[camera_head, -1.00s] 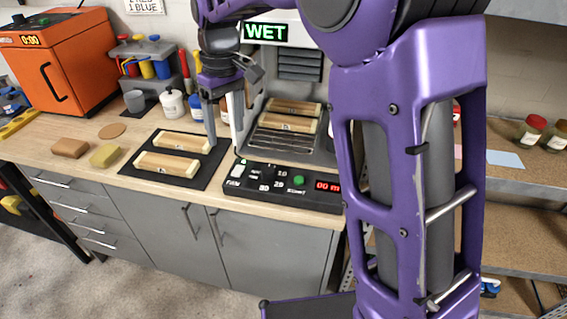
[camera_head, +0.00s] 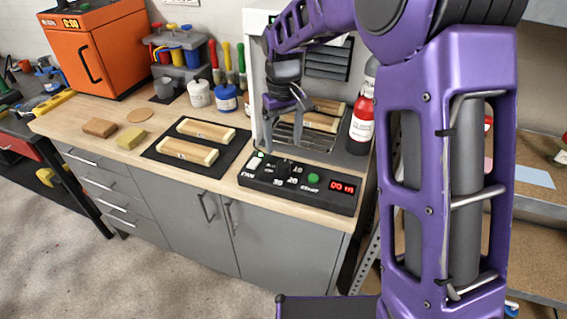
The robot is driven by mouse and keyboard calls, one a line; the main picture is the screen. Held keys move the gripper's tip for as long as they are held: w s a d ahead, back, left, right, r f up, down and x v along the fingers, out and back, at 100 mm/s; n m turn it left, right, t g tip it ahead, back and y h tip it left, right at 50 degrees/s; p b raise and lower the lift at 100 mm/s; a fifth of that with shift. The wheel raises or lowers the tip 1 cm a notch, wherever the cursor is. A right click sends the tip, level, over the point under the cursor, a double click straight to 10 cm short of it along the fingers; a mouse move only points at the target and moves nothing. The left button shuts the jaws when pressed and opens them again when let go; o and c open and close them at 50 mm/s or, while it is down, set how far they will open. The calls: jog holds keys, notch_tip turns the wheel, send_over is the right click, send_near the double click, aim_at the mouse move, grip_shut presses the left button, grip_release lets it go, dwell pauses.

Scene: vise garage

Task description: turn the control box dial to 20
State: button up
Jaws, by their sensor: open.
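The black control box (camera_head: 335,197) lies at the front of the wooden bench. It has a white FAN switch (camera_head: 255,161), a green START button (camera_head: 313,177) and a red lit display (camera_head: 344,187). The dark dial (camera_head: 282,169) sits among the labels 10, 20 and 30; its pointer is too small to read. My gripper (camera_head: 283,128) points down above and behind the box's left half, in front of the drying unit. Its fingers are apart with nothing between them, and it appears clear of the dial.
A drying unit with wooden blocks on a rack (camera_head: 318,136) stands behind the box, with a red bottle (camera_head: 361,120) at its right. A black mat (camera_head: 158,150) with two blocks lies left. A sponge (camera_head: 131,138) and an orange oven (camera_head: 92,50) are farther left.

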aim_at(283, 164)
notch_tip(283, 164, down, 8)
jog(key=shift+r, duration=0.15)
grip_shut()
dwell(0.5)
